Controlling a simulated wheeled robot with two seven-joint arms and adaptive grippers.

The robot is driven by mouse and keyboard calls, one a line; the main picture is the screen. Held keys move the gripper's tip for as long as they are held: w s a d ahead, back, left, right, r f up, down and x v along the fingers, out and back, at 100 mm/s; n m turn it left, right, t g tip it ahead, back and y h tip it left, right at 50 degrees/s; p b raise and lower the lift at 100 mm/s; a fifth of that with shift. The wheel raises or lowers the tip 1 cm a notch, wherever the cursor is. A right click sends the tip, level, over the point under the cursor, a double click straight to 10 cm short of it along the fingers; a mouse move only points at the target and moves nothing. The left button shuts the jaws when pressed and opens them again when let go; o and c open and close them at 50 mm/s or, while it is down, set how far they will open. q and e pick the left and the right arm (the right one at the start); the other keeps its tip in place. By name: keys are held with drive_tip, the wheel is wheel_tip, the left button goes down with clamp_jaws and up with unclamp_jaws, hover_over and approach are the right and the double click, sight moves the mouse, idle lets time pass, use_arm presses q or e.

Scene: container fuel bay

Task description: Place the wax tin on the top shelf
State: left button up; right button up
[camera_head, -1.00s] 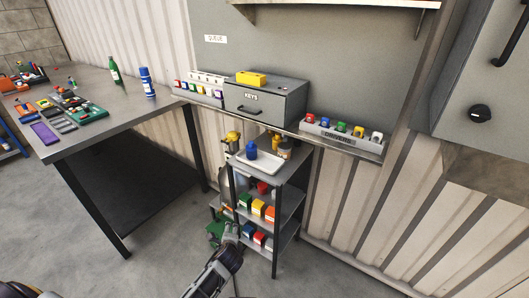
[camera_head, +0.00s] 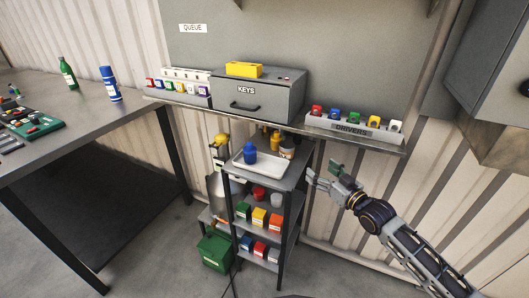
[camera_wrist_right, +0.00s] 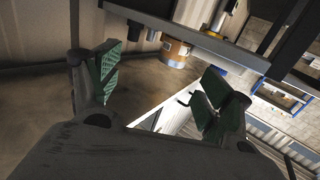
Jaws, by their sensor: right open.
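My right gripper (camera_head: 323,174) is open and empty, just right of the small shelf cart's (camera_head: 297,178) top, with its fingers pointing left toward it. In the right wrist view its two green-padded fingers (camera_wrist_right: 160,76) are spread apart with nothing between them. A tin with an orange-brown label and pale lid (camera_head: 288,149) stands at the back right of the cart's top shelf. What looks like the same tin (camera_wrist_right: 176,52) shows beyond the fingers. A pale round tin (camera_head: 277,199) sits on the shelf below. No label naming wax is readable. My left gripper is out of view.
Coloured boxes (camera_head: 259,217) line lower shelves. A wall ledge with a KEYS box (camera_head: 259,94) and DRIVERS rack (camera_head: 354,128) overhangs behind. A workbench (camera_head: 90,118) stands left.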

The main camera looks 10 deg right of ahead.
sight(293, 149)
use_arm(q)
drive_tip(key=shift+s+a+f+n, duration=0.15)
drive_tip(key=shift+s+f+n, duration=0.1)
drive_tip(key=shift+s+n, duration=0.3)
use_arm(e)
drive_tip(key=a, duration=0.1)
drive_tip(key=r, duration=0.1)
drive_tip(key=a+r, duration=0.1)
drive_tip(key=shift+w+a+n+y, duration=0.25)
drive_tip(key=shift+a+n+y, duration=0.05)
drive_tip(key=shift+a, duration=0.05)
drive_tip(key=shift+w, duration=0.15)
drive_tip(key=shift+b+x, duration=0.6)
drive_tip(key=shift+x, duration=3.5)
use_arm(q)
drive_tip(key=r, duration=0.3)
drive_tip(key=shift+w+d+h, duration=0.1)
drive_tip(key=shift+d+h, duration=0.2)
use_arm(e)
drive_tip(key=shift+a, duration=0.1)
